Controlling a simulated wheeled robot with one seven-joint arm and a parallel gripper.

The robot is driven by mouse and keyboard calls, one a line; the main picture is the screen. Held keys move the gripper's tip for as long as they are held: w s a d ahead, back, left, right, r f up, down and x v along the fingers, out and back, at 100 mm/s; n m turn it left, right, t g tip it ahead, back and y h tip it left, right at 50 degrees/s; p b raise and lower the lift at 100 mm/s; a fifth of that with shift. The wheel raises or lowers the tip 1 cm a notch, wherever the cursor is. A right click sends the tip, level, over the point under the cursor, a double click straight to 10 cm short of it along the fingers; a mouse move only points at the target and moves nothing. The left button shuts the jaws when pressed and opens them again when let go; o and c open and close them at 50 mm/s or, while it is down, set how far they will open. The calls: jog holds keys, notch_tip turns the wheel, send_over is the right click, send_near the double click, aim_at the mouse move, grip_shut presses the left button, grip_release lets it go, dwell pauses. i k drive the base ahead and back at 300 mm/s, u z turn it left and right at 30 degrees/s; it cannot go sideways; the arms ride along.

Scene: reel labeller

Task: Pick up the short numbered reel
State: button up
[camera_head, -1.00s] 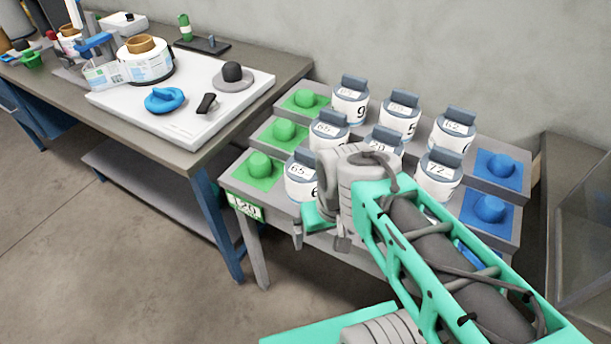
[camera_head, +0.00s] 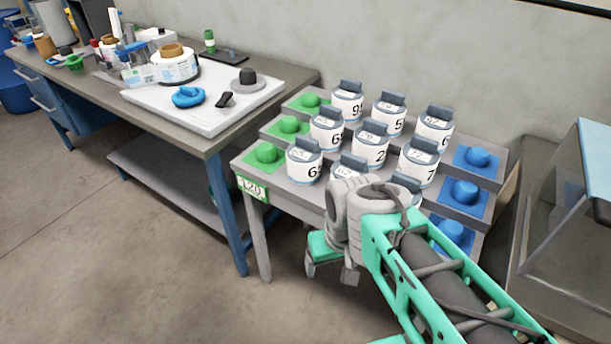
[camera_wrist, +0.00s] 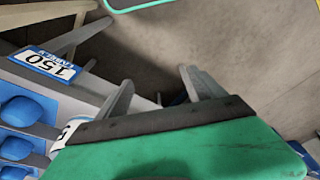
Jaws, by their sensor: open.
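Several white numbered reels with grey-blue grip tops stand upright in rows on a stepped grey rack (camera_head: 280,187). One reads about 65 (camera_head: 304,160) at the front left; others show a 2 (camera_head: 370,145), a 9 (camera_head: 348,102) and a 7 (camera_head: 418,160). I cannot tell which one is short. My arm partly hides the front-row middle reel (camera_head: 352,165) and the front right reel (camera_head: 407,183). My gripper (camera_head: 330,270) is open and empty in front of the rack, below its top. In the wrist view its fingers (camera_wrist: 156,85) are apart, with a white reel edge (camera_wrist: 60,135) beside them.
Green knobs (camera_head: 267,153) line the rack's left side and blue knobs (camera_head: 465,192) its right. A bench (camera_head: 210,140) with a white board (camera_head: 205,115) stands left. A clear-sided case (camera_head: 570,215) stands right. The floor in front is open.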

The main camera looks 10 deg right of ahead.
aim_at(304, 157)
jog(key=u, duration=0.55)
jog(key=k, duration=1.25)
jog(key=u, duration=1.1)
jog(key=i, duration=1.4)
jog(key=z, duration=0.95)
jog(key=i, duration=0.7)
jog(key=z, duration=0.05)
